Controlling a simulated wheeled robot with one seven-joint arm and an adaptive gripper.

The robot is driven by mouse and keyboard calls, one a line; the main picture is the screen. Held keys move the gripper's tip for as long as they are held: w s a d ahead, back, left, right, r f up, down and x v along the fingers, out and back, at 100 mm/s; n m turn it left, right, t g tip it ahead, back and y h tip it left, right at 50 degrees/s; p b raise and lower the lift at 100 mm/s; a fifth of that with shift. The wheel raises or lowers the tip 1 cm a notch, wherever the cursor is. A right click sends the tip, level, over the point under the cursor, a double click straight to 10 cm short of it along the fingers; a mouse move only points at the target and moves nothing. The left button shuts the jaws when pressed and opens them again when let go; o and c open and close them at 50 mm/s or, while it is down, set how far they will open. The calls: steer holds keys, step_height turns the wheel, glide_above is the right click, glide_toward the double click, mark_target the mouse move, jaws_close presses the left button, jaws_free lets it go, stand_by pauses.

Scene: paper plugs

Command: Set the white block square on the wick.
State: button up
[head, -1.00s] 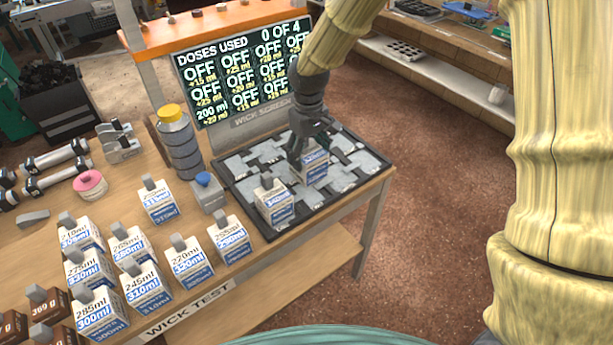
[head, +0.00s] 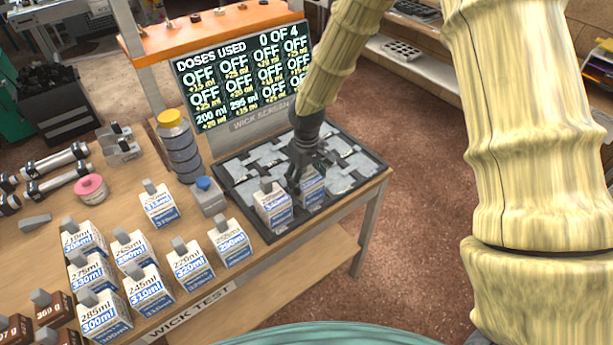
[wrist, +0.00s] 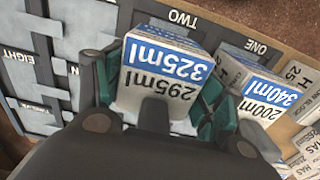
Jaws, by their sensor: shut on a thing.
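The held white block (head: 314,188), with blue print, reads 295ml and 325ml in the wrist view (wrist: 160,75). My gripper (head: 306,176) is shut on it, with green-lined fingers (wrist: 158,98) on two sides. The block is at the front of the wick (head: 345,165), a dark-framed tray of pale interlocking pads, by the label TWO. It looks upright and low on the pads; its underside is hidden. A second white block (head: 272,206), reading 200ml and 340ml in the wrist view (wrist: 262,95), stands close beside it by the label ONE.
The wick screen (head: 245,75) behind shows 200 ml and 295 ml in its bottom row. Several white blocks (head: 190,260) stand on the table to the left. A yellow-capped bottle (head: 180,145) and a small blue-topped grey block (head: 208,195) stand left of the wick. Its back pads are free.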

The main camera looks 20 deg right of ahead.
mark_target(307, 177)
steer(key=o, duration=1.3)
steer(key=shift+f, duration=0.1)
step_height(307, 177, up, 12)
steer(key=b, duration=0.3)
